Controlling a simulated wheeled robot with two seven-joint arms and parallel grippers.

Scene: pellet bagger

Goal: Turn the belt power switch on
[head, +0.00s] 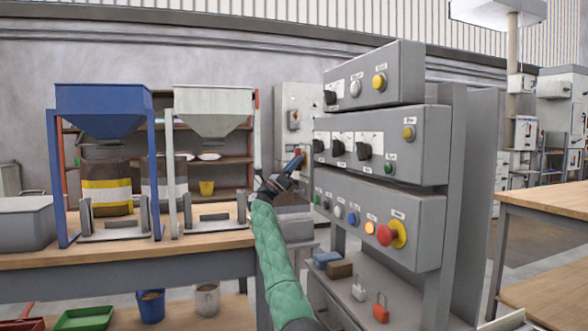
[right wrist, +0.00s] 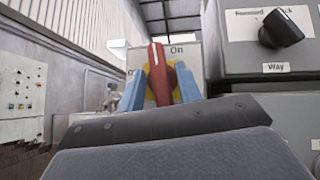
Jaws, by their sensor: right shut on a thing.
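The belt power switch has a red handle (right wrist: 157,68) on a yellow plate, seen in the right wrist view. "On" is printed above and to the right of the handle; a label on its left is partly hidden. The handle stands about upright in that view, not turned toward "On". My right gripper (right wrist: 160,88) is shut on the handle, with one blue finger on each side of it. In the head view my right gripper (head: 294,164) is at the left side of the grey control panel (head: 375,178), and covers most of the switch. My left gripper is not in view.
The panel carries black knobs, buttons and a red emergency stop (head: 385,235) close to the right of my arm. A blue hopper (head: 104,108) and a pale hopper (head: 214,108) stand on the wooden bench (head: 130,256) at left. A padlock (head: 381,310) is on the lower shelf.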

